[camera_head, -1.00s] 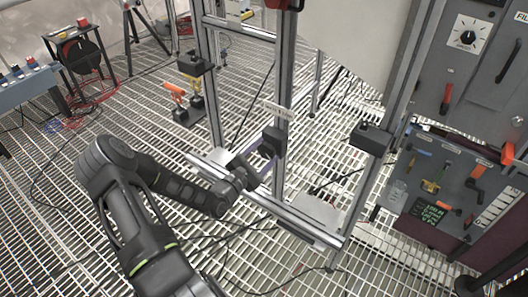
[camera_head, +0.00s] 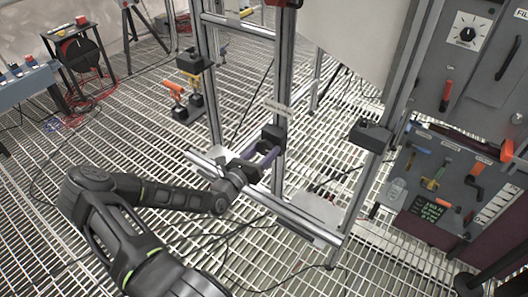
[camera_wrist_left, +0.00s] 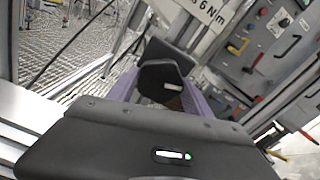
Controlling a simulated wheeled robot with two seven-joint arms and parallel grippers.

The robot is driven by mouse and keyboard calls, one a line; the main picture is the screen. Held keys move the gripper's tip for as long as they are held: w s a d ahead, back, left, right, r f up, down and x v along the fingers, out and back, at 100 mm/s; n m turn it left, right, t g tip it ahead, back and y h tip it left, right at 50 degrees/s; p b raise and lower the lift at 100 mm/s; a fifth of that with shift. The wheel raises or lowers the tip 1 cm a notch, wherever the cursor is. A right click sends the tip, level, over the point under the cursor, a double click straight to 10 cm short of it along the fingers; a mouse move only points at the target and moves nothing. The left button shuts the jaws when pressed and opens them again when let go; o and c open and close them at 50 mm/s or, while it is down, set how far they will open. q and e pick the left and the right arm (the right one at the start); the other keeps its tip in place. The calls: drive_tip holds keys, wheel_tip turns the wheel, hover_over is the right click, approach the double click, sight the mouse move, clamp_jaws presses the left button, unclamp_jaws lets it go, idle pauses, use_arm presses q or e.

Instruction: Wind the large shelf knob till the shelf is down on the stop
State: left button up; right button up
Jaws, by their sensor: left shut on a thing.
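The knob (camera_wrist_left: 165,82), black with a small white mark on its face, sits between the two purple fingers of my left gripper in the left wrist view. My left gripper (camera_head: 264,160) reaches the dark block (camera_head: 273,138) on the middle upright of the metal frame in the head view and is shut on the knob there. The fingers hide the knob's sides, and the knob is hard to make out in the head view. I cannot tell the shelf and its stop apart from the frame parts. My right gripper is not in view.
The frame's lower front rail (camera_head: 290,219) runs just below my left gripper. Another dark block (camera_head: 371,135) sits on the right upright. A tool panel (camera_head: 440,185) stands at the right. A label (camera_wrist_left: 207,12) reading 6 Nm hangs above the knob. Cables lie on the grating floor.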

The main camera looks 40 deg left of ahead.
use_arm(q)
drive_tip(key=shift+f+n+b, duration=0.25)
drive_tip(key=shift+n+b, duration=0.75)
drive_tip(key=shift+n, duration=0.2)
drive_tip(key=shift+r+n+b, duration=0.15)
drive_tip(key=shift+n+b, duration=0.35)
drive_tip(key=shift+d, duration=0.1)
drive_tip(key=o, duration=1.4)
drive_tip(key=shift+r, duration=0.1)
drive_tip(key=s+b, duration=0.1)
drive_tip(key=s, duration=0.7)
drive_tip(key=shift+d, duration=0.1)
